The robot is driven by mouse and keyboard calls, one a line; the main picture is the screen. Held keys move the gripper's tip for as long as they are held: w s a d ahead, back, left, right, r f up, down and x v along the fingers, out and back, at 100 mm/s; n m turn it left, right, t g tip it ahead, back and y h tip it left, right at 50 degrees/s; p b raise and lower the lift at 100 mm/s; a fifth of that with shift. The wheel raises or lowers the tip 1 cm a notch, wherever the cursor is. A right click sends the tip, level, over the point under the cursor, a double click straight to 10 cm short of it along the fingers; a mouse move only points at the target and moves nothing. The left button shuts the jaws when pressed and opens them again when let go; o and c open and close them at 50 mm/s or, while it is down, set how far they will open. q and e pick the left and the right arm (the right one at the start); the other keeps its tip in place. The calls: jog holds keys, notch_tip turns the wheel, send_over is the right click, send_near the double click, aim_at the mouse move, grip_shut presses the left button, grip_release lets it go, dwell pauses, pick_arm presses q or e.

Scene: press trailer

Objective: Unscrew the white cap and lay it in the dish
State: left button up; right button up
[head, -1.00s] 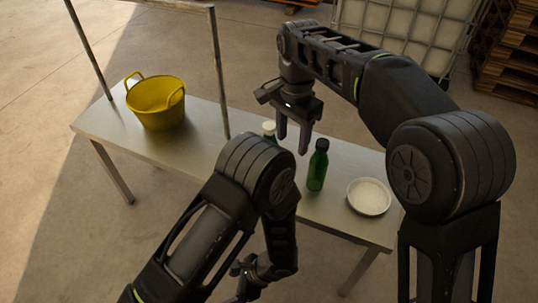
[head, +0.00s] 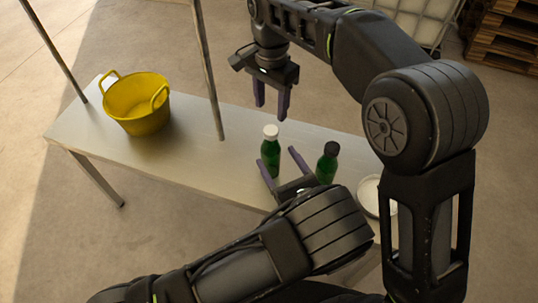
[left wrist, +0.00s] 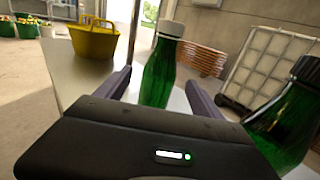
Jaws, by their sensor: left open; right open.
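A green bottle (head: 270,155) with a white cap (head: 271,131) stands upright on the metal table. In the left wrist view the bottle (left wrist: 159,75) and its white cap (left wrist: 171,28) show between my left fingers. My left gripper (head: 278,166) is open, low over the table, with its fingers pointing toward this bottle. My right gripper (head: 271,108) is open and empty, pointing down above the white cap and apart from it. The white dish (head: 371,194) lies at the table's right end, partly hidden by my arms.
A second green bottle (head: 327,163) with a black cap stands right of the first, close to my left gripper. A yellow tub (head: 138,104) stands on the table's left part. A metal post (head: 207,70) rises at the table's far edge. Bare table (head: 190,158) lies between tub and bottles.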

aim_at(266, 141)
pick_arm(q)
jog(key=x, duration=0.7)
jog(key=shift+w+a, duration=0.2)
jog(key=shift+w, duration=0.15)
grip_shut()
dwell(0.6)
